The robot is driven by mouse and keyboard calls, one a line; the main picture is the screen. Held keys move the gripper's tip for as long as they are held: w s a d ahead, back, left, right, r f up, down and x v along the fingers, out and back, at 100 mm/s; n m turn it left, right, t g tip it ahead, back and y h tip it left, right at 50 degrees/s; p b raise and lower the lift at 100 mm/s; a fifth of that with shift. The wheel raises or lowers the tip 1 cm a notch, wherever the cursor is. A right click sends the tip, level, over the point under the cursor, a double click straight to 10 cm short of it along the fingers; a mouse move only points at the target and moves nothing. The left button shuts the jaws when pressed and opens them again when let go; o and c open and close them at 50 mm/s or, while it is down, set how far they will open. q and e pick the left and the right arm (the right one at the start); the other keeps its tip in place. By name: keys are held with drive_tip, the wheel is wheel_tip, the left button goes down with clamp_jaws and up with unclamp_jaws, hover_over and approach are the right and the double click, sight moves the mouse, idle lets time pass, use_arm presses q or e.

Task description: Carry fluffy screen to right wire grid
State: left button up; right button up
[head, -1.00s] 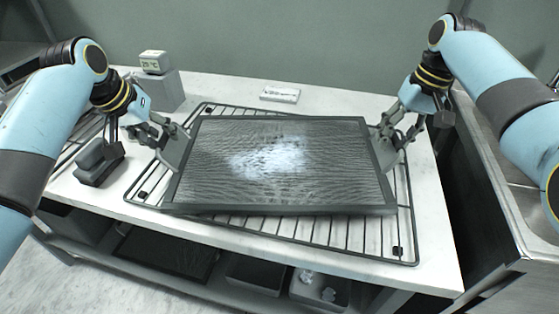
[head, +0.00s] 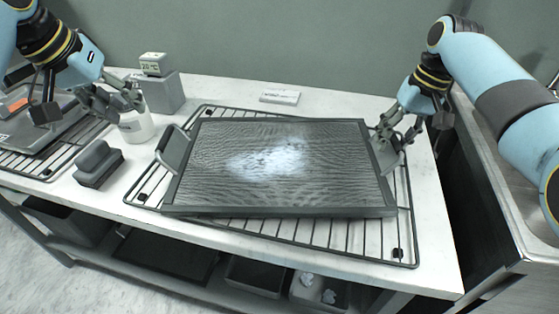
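The fluffy screen (head: 330,150), a dark-framed rectangular mesh panel with a pale fluffy patch in its middle, lies on the right wire grid (head: 330,232) in the head view. It is turned slightly relative to the grid. Its left handle (head: 174,147) is free, and its right handle (head: 390,158) lies under my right gripper. My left gripper (head: 125,100) is open and empty, up and left of the screen by a white bottle. My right gripper (head: 393,137) is at the right handle; whether its fingers still clamp it is unclear.
The left wire grid (head: 45,172) carries a grey tray-like item (head: 40,130). A white bottle (head: 137,125), a dark grey block (head: 98,163) and a grey box with a thermometer display (head: 153,64) stand left of the screen. A white label (head: 280,96) lies behind it. A sink (head: 500,180) is at right.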

wheel_tip(320, 180, up, 12)
drive_tip(key=d, duration=0.2)
drive_tip(key=shift+d+f, duration=0.15)
drive_tip(key=shift+s, duration=0.1)
